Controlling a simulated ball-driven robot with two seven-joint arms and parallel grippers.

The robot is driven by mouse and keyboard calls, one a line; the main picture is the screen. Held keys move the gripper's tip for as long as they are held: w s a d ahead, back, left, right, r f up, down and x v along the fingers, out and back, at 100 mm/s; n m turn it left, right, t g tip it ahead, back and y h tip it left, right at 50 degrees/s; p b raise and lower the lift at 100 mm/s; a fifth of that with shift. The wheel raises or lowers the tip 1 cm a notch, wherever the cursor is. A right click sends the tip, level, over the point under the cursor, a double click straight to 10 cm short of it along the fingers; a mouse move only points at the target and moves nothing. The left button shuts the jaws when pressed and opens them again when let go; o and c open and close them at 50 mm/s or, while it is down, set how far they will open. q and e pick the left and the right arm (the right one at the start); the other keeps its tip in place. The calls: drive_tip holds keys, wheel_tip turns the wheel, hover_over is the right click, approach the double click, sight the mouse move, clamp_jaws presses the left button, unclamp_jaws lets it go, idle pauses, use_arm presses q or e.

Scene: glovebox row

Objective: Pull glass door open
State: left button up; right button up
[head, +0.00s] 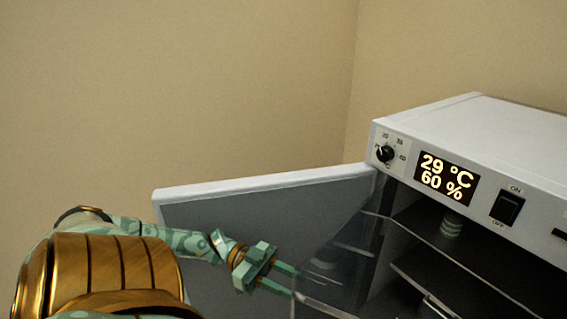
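The glass door (345,262) is a clear panel at the front of the white incubator cabinet (520,130). It stands at an angle out from the opening, on the left side, and its lower part is cut off by the picture's bottom edge. My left gripper (292,284) is green and points right at the near edge of the glass. Its two fingers are apart, with a gap between them. I cannot tell whether either finger touches the glass. My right gripper is not in view.
The white outer door (265,186) stands swung open to the left, behind my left arm. Dark shelves (450,275) are inside the cabinet. The control panel has a dial (385,153), a display (446,178) and a switch (507,208). Plain walls stand behind.

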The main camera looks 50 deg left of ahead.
use_arm(q)
drive_tip(key=s+d+r+p, duration=0.6)
drive_tip(key=s+d+r, duration=0.2)
drive_tip(key=d+r, duration=0.1)
drive_tip(key=shift+s+d+r, duration=0.25)
drive_tip(key=shift+s+d, duration=0.1)
drive_tip(key=shift+d, duration=0.55)
